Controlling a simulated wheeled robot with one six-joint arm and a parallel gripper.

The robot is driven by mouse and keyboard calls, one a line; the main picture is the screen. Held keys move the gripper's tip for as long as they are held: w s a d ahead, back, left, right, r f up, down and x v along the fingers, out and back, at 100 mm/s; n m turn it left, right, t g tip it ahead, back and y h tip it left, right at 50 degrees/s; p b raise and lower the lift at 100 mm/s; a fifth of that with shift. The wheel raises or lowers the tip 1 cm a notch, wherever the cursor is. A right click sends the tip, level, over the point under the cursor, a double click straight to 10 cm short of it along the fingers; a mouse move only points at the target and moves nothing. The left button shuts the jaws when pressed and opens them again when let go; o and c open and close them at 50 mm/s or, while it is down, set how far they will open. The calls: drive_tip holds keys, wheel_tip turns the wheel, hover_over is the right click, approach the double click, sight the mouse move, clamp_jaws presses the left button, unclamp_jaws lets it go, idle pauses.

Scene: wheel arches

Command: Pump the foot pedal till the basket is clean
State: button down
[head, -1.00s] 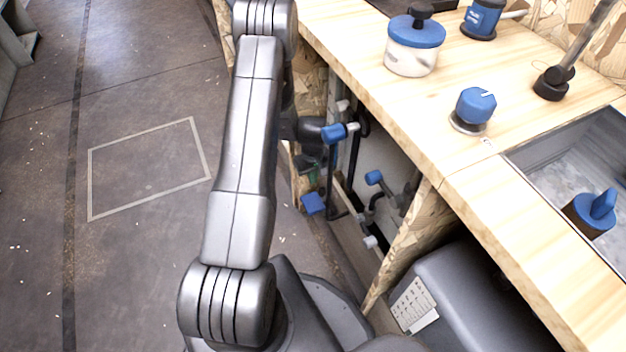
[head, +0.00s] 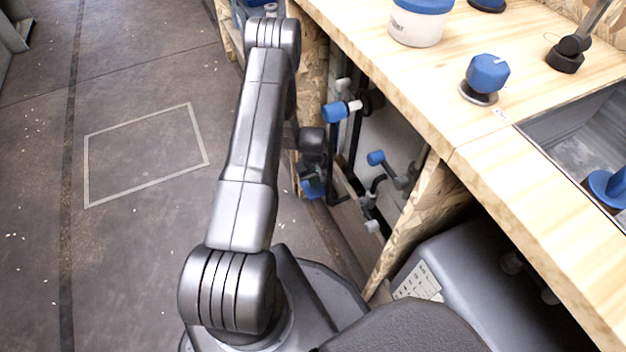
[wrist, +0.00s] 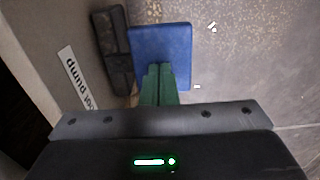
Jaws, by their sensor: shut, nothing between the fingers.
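The foot pedal, a flat blue plate (wrist: 175,38), fills the upper middle of the wrist view, next to a dark ribbed block. A white label (wrist: 76,78) beside it reads partly "pump". My gripper (wrist: 159,67) has its green fingers together with nothing between them, and their tips overlap the pedal's near part. I cannot tell whether they touch it. In the head view the blue pedal (head: 312,188) shows low by the bench, partly covered by my dark wrist parts. I cannot make out the basket; the inside of the sink (head: 572,150) is only partly seen.
The wooden bench (head: 500,190) runs along the right, with a blue knob (head: 487,73) and a blue-lidded jar (head: 418,22). Pipes with blue-handled valves (head: 376,158) stand under it, close to my arm.

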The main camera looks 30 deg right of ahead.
sight(308, 188)
drive_tip(key=f+b, duration=0.1)
drive_tip(key=b, duration=0.1)
drive_tip(key=a+f+b, duration=0.1)
drive_tip(key=f+b, duration=0.1)
drive_tip(key=shift+a+f+b, duration=0.15)
drive_tip(key=shift+b, duration=0.15)
drive_tip(key=shift+a, duration=0.1)
drive_tip(key=shift+a, duration=0.1)
drive_tip(key=shift+a+r, duration=0.1)
drive_tip(key=shift+r, duration=0.25)
drive_tip(key=a+r+p, duration=0.5)
drive_tip(key=r, duration=0.7)
drive_tip(key=shift+w+r, duration=0.25)
drive_tip(key=shift+w, duration=0.15)
drive_tip(key=shift+f, duration=0.1)
